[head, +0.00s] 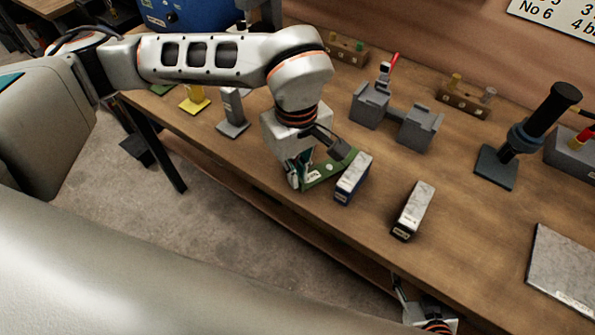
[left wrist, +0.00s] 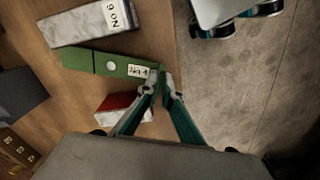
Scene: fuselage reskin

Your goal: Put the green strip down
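The green strip (head: 322,174) is a flat piece with a white label and a pale round spot; it also shows in the left wrist view (left wrist: 100,64). My left gripper (head: 297,180) is at the near end of the strip, by the table's front edge. In the left wrist view its fingertips (left wrist: 157,84) are close together on the labelled end of the strip. I cannot tell whether the strip touches the table. My right gripper (head: 405,296) shows only partly at the bottom edge, below the table front; its fingers are not clear.
A blue block with a marbled top (head: 353,178) stands just right of the strip. A dark block (head: 413,210) stands farther right. A red-sided block (left wrist: 118,104) is beside the strip. A grey fixture (head: 395,115) stands behind.

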